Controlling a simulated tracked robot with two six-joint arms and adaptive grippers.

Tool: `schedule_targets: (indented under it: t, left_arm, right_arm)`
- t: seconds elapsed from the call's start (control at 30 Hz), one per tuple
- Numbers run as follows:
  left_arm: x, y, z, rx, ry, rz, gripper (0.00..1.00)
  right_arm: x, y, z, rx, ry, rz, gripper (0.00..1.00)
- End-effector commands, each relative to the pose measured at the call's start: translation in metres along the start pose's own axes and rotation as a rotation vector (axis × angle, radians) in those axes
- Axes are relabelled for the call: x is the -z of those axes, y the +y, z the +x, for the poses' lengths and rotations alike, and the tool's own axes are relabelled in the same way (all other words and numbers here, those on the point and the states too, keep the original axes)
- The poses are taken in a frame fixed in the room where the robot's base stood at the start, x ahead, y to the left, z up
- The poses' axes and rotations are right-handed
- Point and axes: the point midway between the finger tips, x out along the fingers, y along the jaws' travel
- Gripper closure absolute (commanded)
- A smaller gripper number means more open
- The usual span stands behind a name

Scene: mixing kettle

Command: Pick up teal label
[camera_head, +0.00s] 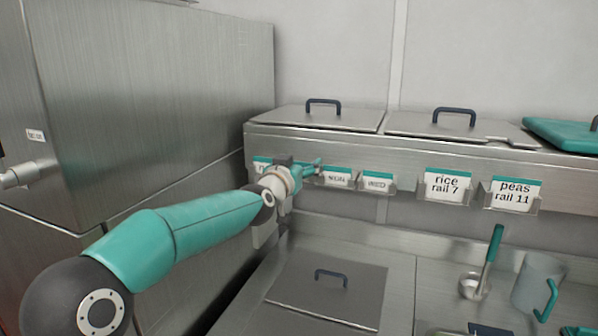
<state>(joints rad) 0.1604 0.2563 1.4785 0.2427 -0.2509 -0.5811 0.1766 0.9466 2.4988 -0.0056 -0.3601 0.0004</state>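Several white labels with teal top strips sit in metal holders along the front rail of the steel counter. From left to right, they are a partly covered label (262,165), a small label (337,177), another small label (378,181), the "rice rail 7" label (447,186) and the "peas rail 11" label (516,191). The small print on the two middle labels is too small to read. My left gripper (308,168) is at the rail, between the leftmost label and the first small label. Its fingers are small and partly hidden, so its opening is unclear. My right gripper is not in view.
Steel lids with dark handles (323,107) and a teal lid (563,134) lie above the rail. Below are a lidded well (330,289), a teal-handled ladle (491,257) and a clear jug (538,283). A large steel cabinet (150,90) stands close on the left.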

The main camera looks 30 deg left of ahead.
Motion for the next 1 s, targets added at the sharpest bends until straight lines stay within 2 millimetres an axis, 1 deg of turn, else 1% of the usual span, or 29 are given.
schedule_targets:
  t: [0.03, 0.07, 0.1, 0.37, 0.47, 0.57, 0.67, 0.8, 0.9, 1.0]
  left_arm:
    - [0.000, 0.000, 0.000, 0.000, 0.000, 0.000, 0.40]
    - [0.000, 0.000, 0.000, 0.000, 0.000, 0.000, 0.45]
    - [0.000, 0.000, 0.000, 0.000, 0.000, 0.000, 0.47]
    - [0.001, 0.000, 0.000, 0.000, 0.000, 0.000, 0.47]
    - [0.005, 0.000, 0.000, 0.000, 0.001, 0.000, 0.47]
    - [0.016, 0.000, -0.001, 0.000, 0.001, -0.001, 0.47]
    - [0.034, 0.000, -0.001, 0.000, 0.004, -0.001, 0.47]
    - [0.065, 0.000, -0.001, 0.001, 0.003, -0.001, 0.47]
    - [0.080, -0.002, -0.001, 0.002, 0.001, 0.000, 0.47]
    - [0.092, -0.002, -0.001, 0.002, 0.001, 0.000, 0.47]
  right_arm:
    - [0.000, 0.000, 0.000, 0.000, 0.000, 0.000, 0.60]
    - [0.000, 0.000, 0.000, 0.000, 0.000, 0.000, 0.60]
    - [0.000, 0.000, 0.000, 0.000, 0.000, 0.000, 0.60]
    - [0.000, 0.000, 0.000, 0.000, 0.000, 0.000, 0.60]
    - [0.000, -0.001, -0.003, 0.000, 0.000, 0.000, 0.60]
    - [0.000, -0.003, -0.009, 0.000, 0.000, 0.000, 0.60]
    - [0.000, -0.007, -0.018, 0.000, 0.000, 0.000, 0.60]
    - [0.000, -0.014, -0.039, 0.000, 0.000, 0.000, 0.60]
    - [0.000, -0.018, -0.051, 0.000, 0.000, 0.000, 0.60]
    - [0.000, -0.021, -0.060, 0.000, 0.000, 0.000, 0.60]
